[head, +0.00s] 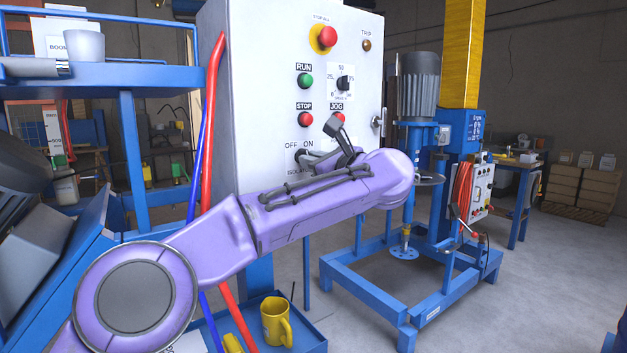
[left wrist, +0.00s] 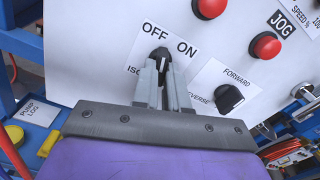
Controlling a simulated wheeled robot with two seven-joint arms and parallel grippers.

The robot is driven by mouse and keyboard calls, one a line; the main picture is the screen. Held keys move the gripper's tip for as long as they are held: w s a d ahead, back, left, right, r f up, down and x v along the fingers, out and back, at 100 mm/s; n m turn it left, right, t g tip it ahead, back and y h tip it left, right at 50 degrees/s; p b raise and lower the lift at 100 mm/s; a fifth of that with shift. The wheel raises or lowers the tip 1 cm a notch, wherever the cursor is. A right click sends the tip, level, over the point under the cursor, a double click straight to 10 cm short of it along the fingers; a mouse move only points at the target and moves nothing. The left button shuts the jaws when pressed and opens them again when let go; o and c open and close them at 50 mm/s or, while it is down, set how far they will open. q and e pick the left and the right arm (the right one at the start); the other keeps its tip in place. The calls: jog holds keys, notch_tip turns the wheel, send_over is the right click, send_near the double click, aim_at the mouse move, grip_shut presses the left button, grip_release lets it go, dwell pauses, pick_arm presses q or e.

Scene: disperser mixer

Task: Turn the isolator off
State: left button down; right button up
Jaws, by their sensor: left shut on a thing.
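The isolator switch is a small black knob (left wrist: 159,53) on a white label marked OFF and ON, low on the front of the pale control panel (head: 253,113). Its label also shows in the head view (head: 291,147). My left gripper (left wrist: 161,72) is shut on the knob, with a grey finger on each side of it. In the head view the gripper (head: 312,159) reaches the label from the right. The fingers hide part of the knob, and I cannot tell exactly which mark it points to. My right gripper is not in view.
Above the isolator are a red STOP button (head: 305,119), a green RUN button (head: 304,81), a JOG button and a speed dial (head: 344,84). A forward/reverse knob (left wrist: 229,98) is close to the right of my fingers. The blue mixer (head: 419,90) stands to the right.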

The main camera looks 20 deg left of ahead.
pick_arm(q)
jog(key=shift+n+b, duration=1.3)
jog(key=shift+n, duration=0.9)
jog(key=c, duration=1.2)
grip_release()
jog(key=shift+o, duration=0.2)
jog(key=shift+d, duration=0.1)
jog(key=b+v, duration=0.1)
jog(key=v, duration=0.9)
jog(key=shift+s+d+b, duration=0.2)
jog(key=shift+b, duration=0.15)
